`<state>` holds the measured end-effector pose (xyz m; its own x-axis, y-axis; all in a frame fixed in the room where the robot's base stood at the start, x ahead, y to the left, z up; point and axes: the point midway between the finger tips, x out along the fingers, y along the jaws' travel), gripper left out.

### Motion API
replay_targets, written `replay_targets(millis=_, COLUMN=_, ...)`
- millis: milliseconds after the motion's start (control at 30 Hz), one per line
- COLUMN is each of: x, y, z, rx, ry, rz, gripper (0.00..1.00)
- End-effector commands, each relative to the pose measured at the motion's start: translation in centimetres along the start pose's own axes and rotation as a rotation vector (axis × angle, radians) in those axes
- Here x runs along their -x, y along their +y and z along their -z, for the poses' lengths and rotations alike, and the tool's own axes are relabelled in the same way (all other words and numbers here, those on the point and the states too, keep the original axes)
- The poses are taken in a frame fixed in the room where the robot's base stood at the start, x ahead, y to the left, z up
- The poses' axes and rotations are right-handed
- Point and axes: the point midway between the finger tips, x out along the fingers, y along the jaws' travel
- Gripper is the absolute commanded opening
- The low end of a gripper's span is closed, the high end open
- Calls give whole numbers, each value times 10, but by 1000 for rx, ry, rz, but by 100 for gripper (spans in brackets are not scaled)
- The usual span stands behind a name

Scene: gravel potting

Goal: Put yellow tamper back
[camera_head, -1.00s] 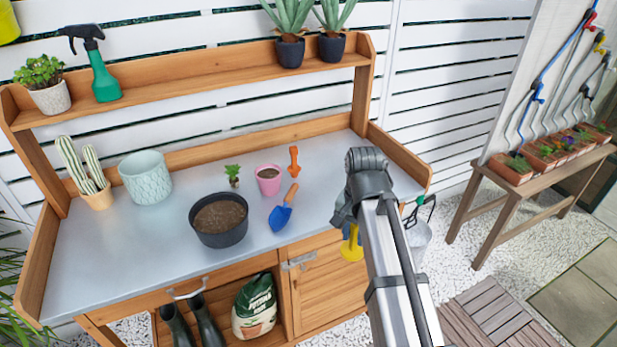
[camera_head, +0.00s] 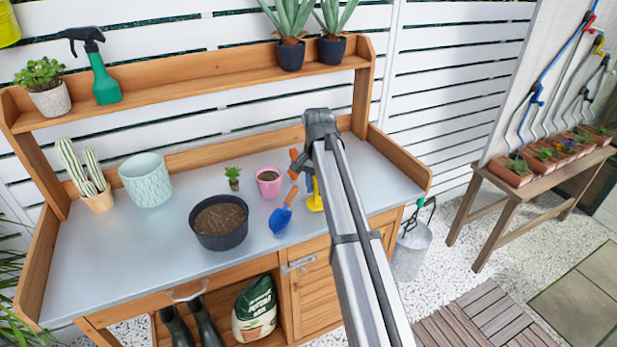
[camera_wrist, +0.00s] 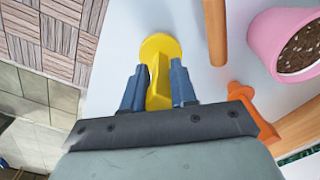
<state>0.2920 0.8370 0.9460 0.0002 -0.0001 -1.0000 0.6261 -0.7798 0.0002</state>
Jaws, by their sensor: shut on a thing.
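The yellow tamper (camera_head: 315,196) is in my gripper (camera_wrist: 158,88), over the right part of the grey bench top (camera_head: 352,187). In the wrist view the tamper (camera_wrist: 159,47) points away from me with its round yellow end outermost, between the two blue-grey fingers. The fingers are shut on it.
An orange tool (camera_wrist: 255,118) is close beside my gripper. A blue trowel (camera_head: 282,215) with a wooden handle (camera_wrist: 214,30) and a pink pot (camera_head: 268,182) lie to the left. A black pot of soil (camera_head: 219,221) stands further left.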

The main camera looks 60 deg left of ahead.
Motion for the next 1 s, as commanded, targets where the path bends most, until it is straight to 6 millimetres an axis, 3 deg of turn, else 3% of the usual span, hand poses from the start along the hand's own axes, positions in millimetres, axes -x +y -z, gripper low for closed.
replay_targets(millis=267, x=0, y=-12, z=10, rx=0, ry=0, rz=0, gripper=0)
replay_targets(millis=567, x=1, y=-43, z=36, rx=0, ry=1, rz=0, gripper=0)
replay_targets(millis=1000, x=-8, y=-41, z=33, rx=0, ry=0, rz=0, gripper=0)
